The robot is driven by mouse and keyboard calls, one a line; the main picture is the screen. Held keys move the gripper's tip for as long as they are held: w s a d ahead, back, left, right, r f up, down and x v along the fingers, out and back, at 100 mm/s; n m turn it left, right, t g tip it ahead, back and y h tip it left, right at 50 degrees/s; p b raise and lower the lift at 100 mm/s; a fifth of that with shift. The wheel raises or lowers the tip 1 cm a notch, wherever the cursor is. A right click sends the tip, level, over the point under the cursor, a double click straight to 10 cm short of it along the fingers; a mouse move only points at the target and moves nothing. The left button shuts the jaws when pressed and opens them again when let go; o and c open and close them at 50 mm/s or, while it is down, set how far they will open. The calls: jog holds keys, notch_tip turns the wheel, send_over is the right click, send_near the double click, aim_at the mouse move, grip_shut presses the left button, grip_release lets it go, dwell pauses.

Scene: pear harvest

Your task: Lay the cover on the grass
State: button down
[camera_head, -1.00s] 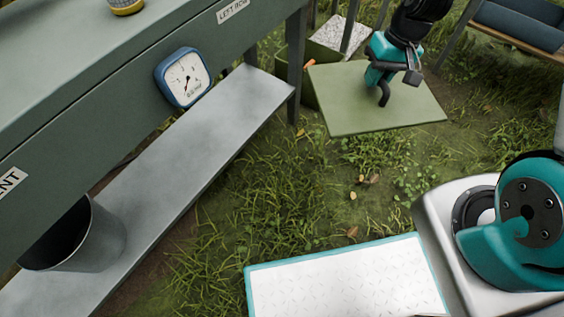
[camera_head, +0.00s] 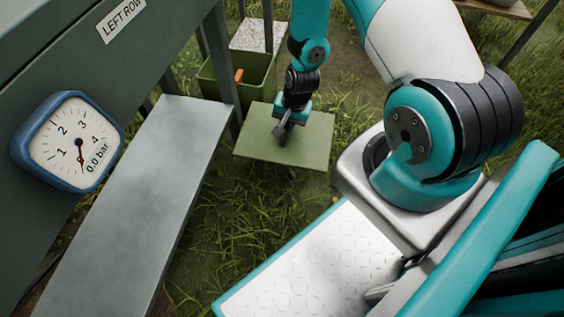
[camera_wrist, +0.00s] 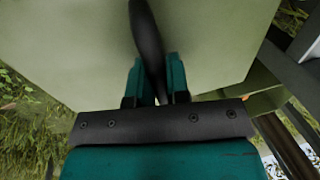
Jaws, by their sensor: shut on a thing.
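The cover (camera_head: 308,146) is a flat olive-green square panel with a dark curved handle. My gripper (camera_head: 284,126) is above its middle, shut on the handle. In the wrist view the cover (camera_wrist: 215,45) fills the upper part, and the black handle (camera_wrist: 149,40) runs between the two teal fingers (camera_wrist: 158,85). The cover looks roughly level, with grass (camera_head: 250,215) around and below its front edge. I cannot tell whether it touches the grass or hangs just above it.
An olive bin (camera_head: 258,82) stands just behind the cover, with an orange item (camera_head: 239,75) at its rim and a speckled pale block (camera_head: 258,36) behind. A bench with a grey lower shelf (camera_head: 130,200) and a pressure gauge (camera_head: 70,142) runs along the left. Grass in front is clear.

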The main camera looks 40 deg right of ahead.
jog(key=shift+d+f+b, duration=0.15)
jog(key=shift+f+b, duration=2.4)
jog(key=shift+f, duration=2.2)
jog(key=shift+d+f+b, duration=0.1)
jog(key=shift+f+b, duration=2.45)
jog(key=shift+f, duration=2.2)
jog(key=shift+r, duration=0.1)
jog(key=c, duration=1.5)
grip_release()
jog(key=shift+f, duration=0.2)
jog(key=o, duration=0.4)
